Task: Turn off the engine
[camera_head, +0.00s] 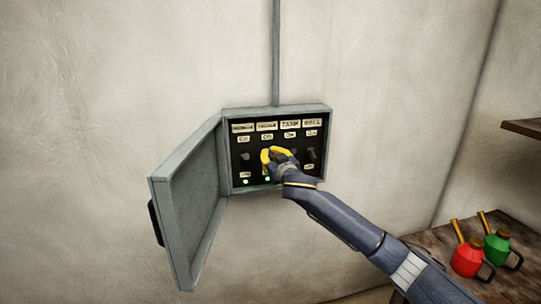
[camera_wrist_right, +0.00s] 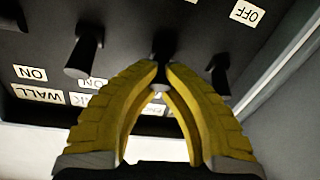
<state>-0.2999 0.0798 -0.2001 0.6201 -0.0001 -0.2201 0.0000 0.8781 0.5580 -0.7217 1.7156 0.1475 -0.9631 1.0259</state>
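A grey control box (camera_head: 329,140) hangs on the wall with its door (camera_head: 188,210) swung open to the left. Its black panel has a row of dark toggle switches under cream labels; the first two labels are too blurred to read, and the right ones read TANK and WALL. My right gripper (camera_head: 268,158), with yellow fingers, is at the second switch from the left. In the right wrist view, the gripper (camera_wrist_right: 160,72) has its fingertips close around that switch (camera_wrist_right: 159,88). Switches (camera_wrist_right: 87,57) and (camera_wrist_right: 220,76) stand either side. My left gripper is not in view.
Two green lights (camera_head: 267,179) glow low on the panel's left. A wooden table (camera_head: 430,246) at the lower right bears a red oil can (camera_head: 466,259) and a green one (camera_head: 497,249). A shelf (camera_head: 525,128) juts out above. A conduit (camera_head: 276,50) runs up from the box.

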